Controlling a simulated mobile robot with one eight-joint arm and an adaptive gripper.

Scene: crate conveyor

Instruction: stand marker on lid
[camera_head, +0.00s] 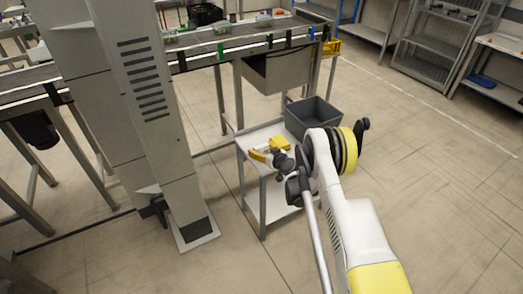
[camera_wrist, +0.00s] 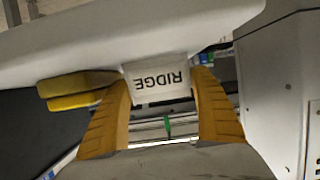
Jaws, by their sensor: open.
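My gripper (camera_head: 264,149) is over the small white table (camera_head: 250,138), with its yellow fingers apart. In the wrist view my gripper (camera_wrist: 162,82) is open, with one orange-yellow finger on each side of a white block-like piece (camera_wrist: 157,88) that reads RIDGE upside down. This piece may be the marker. I cannot tell whether either finger touches it. A yellow piece (camera_wrist: 75,88) lies left of the left finger in the wrist view. I cannot make out a lid for certain in either view.
A grey open crate (camera_head: 314,118) stands on the table's right part, close to my arm. A conveyor (camera_head: 215,45) runs behind, with a grey bin (camera_head: 278,72) below it. A tall grey column (camera_head: 150,110) stands at left. The floor at right is open.

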